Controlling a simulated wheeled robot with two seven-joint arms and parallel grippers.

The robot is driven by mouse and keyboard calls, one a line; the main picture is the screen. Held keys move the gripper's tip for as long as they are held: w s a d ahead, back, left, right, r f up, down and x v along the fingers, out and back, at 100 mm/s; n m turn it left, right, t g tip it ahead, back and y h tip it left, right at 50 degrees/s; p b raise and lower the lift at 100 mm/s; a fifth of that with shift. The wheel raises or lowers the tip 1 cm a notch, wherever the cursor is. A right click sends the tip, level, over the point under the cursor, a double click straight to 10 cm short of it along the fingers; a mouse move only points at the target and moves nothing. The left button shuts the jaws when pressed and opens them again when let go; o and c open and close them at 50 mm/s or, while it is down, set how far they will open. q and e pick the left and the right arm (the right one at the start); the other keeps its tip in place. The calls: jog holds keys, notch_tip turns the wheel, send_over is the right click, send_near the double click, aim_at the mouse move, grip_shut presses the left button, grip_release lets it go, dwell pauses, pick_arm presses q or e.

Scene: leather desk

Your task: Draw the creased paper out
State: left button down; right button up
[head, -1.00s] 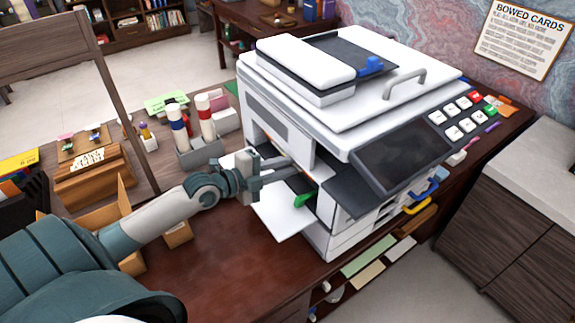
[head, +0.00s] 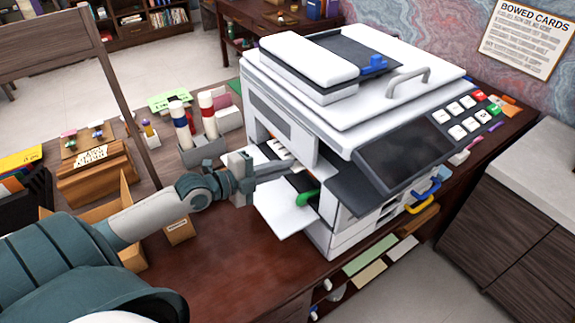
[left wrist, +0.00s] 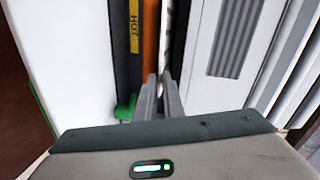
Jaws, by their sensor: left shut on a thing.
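The white printer (head: 345,105) stands on the desk with its side open and a white flap (head: 288,212) folded down. My left gripper (head: 305,167) reaches into this opening from the left. A white piece with a ridged edge, which looks like the creased paper (head: 281,150), shows just above its fingers. In the left wrist view the gripper (left wrist: 163,80) has its fingers close together on a thin white strip (left wrist: 167,35), beside an orange band. The tips and most of the paper are hidden inside the printer. My right gripper is not in view.
A green lever (head: 308,198) sits in the opening just below my fingers; it also shows in the left wrist view (left wrist: 126,107). A yellow "HOT" label (left wrist: 134,28) marks a dark bar beside it. A grey holder with bottles (head: 203,150) stands left of the printer.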

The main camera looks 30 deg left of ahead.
pick_arm(q)
jog(key=shift+s+a+f, duration=0.1)
jog(key=shift+s+a, duration=0.25)
jog(key=shift+s, duration=0.45)
jog(key=shift+s+a+f, duration=0.1)
jog(key=shift+s+a, duration=0.25)
jog(key=shift+s, duration=0.45)
jog(key=shift+v, duration=1.35)
jog(key=f+p+v, duration=0.1)
jog(key=p+v, duration=0.1)
jog(key=v, duration=0.4)
jog(key=shift+s+f+p, duration=0.2)
jog(key=shift+s+p, duration=0.05)
jog(key=shift+p, duration=0.15)
jog(key=shift+r+p, duration=1.5)
jog(key=shift+p, duration=0.4)
